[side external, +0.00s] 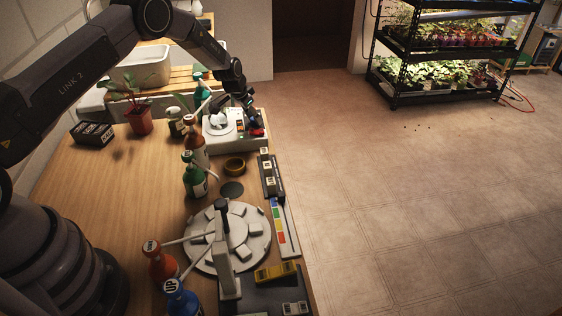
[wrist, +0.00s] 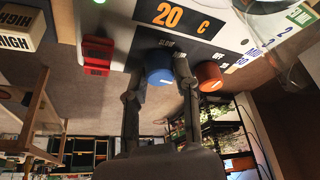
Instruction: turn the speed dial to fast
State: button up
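A blue dial (wrist: 160,75) sticks out of a white device's control panel in the wrist view, with the word SLOW on the dark label beside it. My gripper (wrist: 158,80) has one finger at each side of this dial; both fingertips appear to touch it. The fingers hide parts of the dial's sides, and I cannot read its pointer or a FAST mark. In the side external view my gripper (side external: 250,112) is at the front of the white device (side external: 220,142) at the table's far end, and the dial is hard to make out.
An orange-red knob (wrist: 210,76) sits just right of the blue dial. A red switch (wrist: 97,52) and a 20 C display (wrist: 172,17) are on the same panel. Spray bottles, including a green one (side external: 193,178), and a round white carousel (side external: 240,258) stand on the table.

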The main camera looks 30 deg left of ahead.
jog(key=o, duration=0.4)
jog(key=v, duration=1.2)
